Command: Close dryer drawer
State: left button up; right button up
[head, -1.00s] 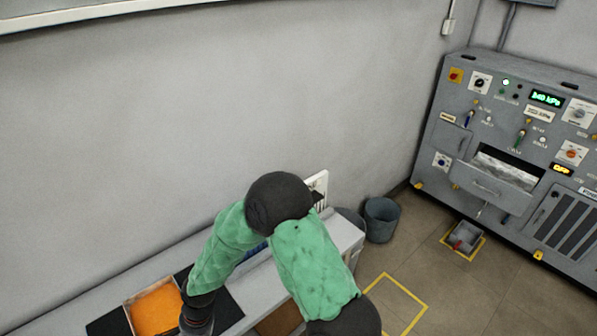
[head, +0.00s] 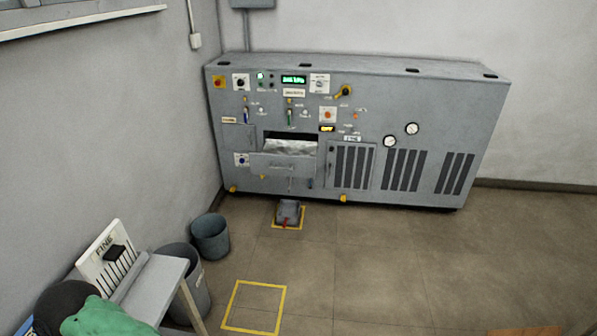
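The dryer (head: 440,100) is a long grey machine against the far wall in the head view. Its drawer (head: 284,166) is pulled out at the front, left of the middle, with a flat front panel and a handle. Pale, crumpled-looking material (head: 290,146) shows in the opening behind the drawer front. Neither gripper is in view.
A grey bench (head: 150,290) with a white "FINE" board (head: 104,256) stands at the lower left. Two bins (head: 210,237) stand beside it. A small grey box with a red part (head: 289,213) sits on the floor before the drawer. An empty yellow-marked square (head: 254,306) and open floor lie nearer.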

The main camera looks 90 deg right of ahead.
aim_at(279, 158)
jog(key=z, duration=2.1)
